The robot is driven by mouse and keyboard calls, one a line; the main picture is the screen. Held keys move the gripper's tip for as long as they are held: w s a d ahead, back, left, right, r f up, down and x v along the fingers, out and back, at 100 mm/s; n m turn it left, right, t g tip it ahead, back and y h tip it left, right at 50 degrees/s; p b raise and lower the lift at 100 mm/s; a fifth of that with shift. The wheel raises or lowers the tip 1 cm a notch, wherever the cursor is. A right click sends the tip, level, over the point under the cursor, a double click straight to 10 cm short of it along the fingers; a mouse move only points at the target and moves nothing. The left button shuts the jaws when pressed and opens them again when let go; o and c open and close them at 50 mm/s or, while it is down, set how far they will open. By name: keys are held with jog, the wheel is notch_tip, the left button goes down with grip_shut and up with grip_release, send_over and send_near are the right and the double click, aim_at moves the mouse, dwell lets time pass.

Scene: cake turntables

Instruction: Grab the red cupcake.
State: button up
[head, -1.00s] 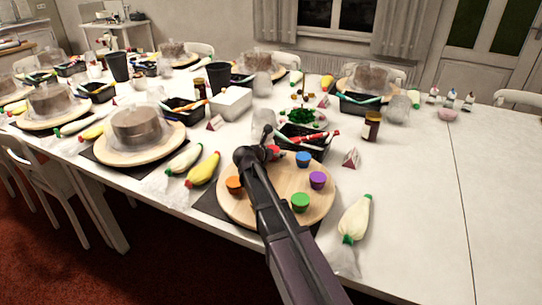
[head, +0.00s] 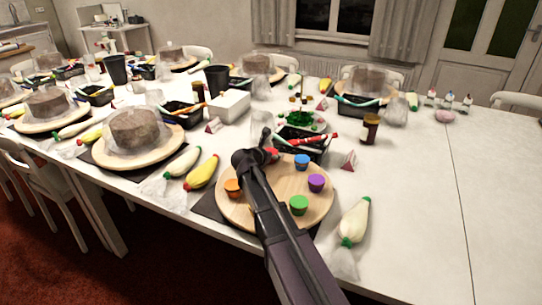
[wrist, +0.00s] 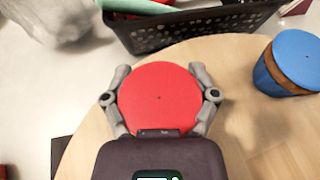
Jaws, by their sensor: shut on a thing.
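The red cupcake (wrist: 160,95) sits between the two fingers of my gripper (wrist: 160,92) in the wrist view, its round red top facing the camera. The fingers are shut on it from left and right. In the head view my gripper (head: 262,157) is at the back left part of the round wooden turntable (head: 270,195), and only a bit of red shows beside it. My arm hides most of the cupcake there. I cannot tell whether the cupcake touches the board.
On the same turntable stand a blue cupcake (head: 302,161), a purple one (head: 316,183), a green one (head: 299,205) and an orange one (head: 233,188). A black basket (head: 310,147) stands just behind. Piping bags (head: 354,222) lie beside it.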

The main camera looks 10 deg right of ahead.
jog(key=shift+r, duration=0.1)
notch_tip(320, 180, up, 3)
jog(key=p, duration=0.3)
jog(key=shift+r+p, duration=0.15)
jog(key=shift+p, duration=0.15)
jog(key=s, duration=0.5)
jog(key=s+a+r+p, duration=0.1)
jog(key=s, duration=1)
jog(key=shift+a+r, duration=0.25)
jog(key=shift+a, duration=0.15)
